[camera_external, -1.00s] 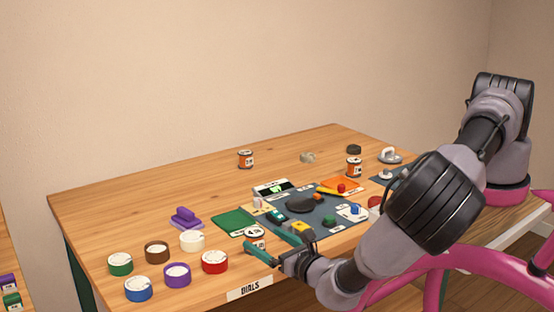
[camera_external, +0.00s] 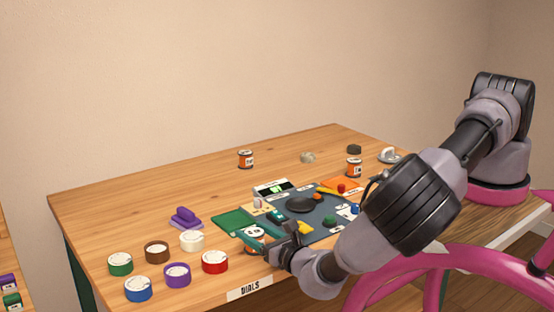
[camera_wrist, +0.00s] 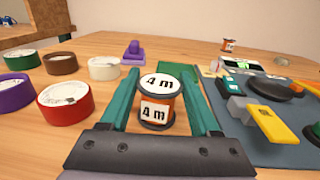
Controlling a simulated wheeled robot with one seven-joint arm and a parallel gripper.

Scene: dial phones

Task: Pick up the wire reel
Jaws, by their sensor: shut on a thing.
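The wire reel (camera_wrist: 157,103) stands upright between my gripper's two green fingers in the wrist view. It has an orange body, a white top and white labels reading "4 m". My gripper (camera_wrist: 160,88) is shut on it, one finger along each side. In the external view the reel (camera_external: 253,232) shows its white top at the end of my gripper (camera_external: 258,237), near the table's front edge and beside the green mat. The fingers partly hide it there. I cannot tell whether its base touches the table.
Several coloured tape rolls, among them a red one (camera_external: 215,262), stand to the left. A purple stamp-like object (camera_external: 185,218) is behind them. A dark mat (camera_external: 322,205) with small parts lies right. Two similar orange reels stand farther back (camera_external: 245,159) and right (camera_external: 354,168).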

